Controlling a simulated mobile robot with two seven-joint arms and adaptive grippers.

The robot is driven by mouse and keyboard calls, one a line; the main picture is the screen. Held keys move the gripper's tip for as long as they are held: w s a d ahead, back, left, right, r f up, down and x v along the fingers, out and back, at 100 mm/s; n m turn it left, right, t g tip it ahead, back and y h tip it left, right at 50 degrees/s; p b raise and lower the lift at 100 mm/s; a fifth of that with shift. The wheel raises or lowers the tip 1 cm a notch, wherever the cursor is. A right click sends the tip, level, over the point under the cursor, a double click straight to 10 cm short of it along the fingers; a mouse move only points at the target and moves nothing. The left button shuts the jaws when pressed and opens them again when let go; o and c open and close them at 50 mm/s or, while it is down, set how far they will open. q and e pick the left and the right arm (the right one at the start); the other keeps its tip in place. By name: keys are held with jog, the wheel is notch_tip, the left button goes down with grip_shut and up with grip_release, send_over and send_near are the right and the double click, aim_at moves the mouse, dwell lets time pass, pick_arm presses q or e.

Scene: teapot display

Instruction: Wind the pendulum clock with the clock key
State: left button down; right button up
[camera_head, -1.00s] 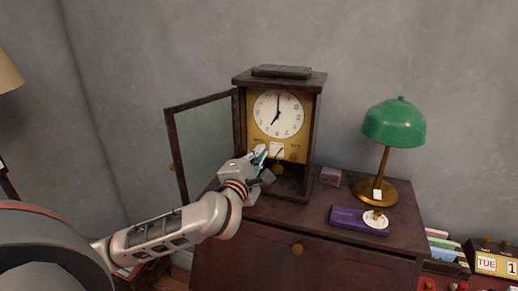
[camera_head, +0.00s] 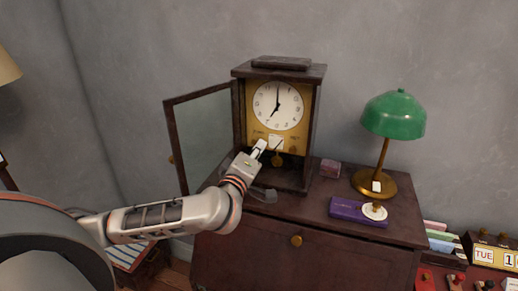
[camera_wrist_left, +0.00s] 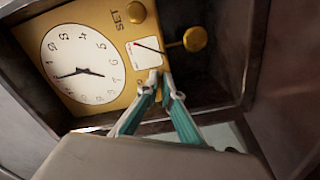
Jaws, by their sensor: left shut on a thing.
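The pendulum clock (camera_head: 313,110) stands on the cabinet with its glass door (camera_head: 205,130) swung open to the left. Its white dial (camera_head: 277,106) also shows in the left wrist view (camera_wrist_left: 80,62). Below the dial, the brass face carries a white gauge card (camera_wrist_left: 145,54) with a red-tipped needle and a SET knob (camera_wrist_left: 135,12).
The dark cabinet top (camera_head: 300,209) carries a small purplish box (camera_head: 330,167), a purple case (camera_head: 350,211) with a round white-and-brass piece at its end, and a green lamp (camera_head: 395,115). A calendar block (camera_head: 495,257) stands lower right. The open door stands left of my gripper.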

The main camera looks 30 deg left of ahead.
pick_arm(q)
jog(key=shift+m, duration=0.4)
jog(key=c, duration=2.3)
grip_release()
jog(key=shift+v, duration=3.75)
